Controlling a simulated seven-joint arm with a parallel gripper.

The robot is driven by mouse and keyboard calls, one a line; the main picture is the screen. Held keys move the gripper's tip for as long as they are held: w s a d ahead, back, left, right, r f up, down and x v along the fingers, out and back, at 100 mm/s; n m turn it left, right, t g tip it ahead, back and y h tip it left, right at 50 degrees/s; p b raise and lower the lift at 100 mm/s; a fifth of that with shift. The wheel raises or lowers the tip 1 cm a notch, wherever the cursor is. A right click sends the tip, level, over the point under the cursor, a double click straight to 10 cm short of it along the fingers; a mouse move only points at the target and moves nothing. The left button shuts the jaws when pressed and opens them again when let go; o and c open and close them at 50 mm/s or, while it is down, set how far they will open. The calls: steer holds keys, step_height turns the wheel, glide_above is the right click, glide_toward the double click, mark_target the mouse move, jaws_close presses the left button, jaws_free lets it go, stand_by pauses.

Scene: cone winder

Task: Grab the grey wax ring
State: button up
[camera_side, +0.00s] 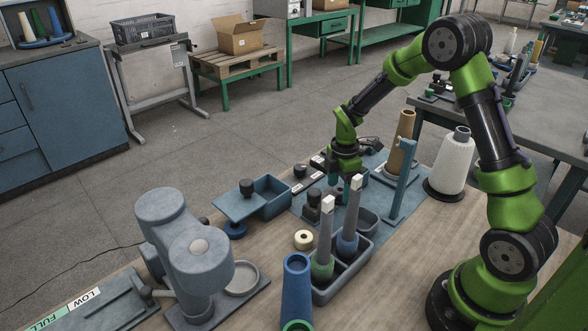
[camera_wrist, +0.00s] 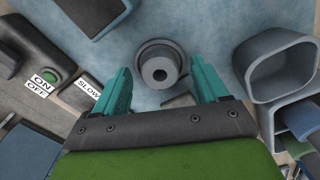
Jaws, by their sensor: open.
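A dark grey round piece with a ring-shaped top and a dark centre hole (camera_wrist: 160,66) sits on the blue-grey plate in the wrist view; it looks like the grey wax ring. My gripper (camera_wrist: 164,82) is open, with one teal finger left of the piece and one right of it, and nothing held. How high the fingertips are above it is hard to tell. In the side view my gripper (camera_side: 347,182) points down over the blue-grey plate. There a dark knobbed piece (camera_side: 313,205) stands just left of it; I cannot tell whether this is the same piece.
Two upright pale bars (camera_side: 325,232) stand in a grey divided bin (camera_side: 352,277) in front of my gripper. A blue post (camera_side: 403,180), a brown cone (camera_side: 400,145) and a white yarn cone (camera_side: 453,165) stand right. A cream ring (camera_side: 303,240) lies on the table.

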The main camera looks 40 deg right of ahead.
steer(key=c, duration=1.1)
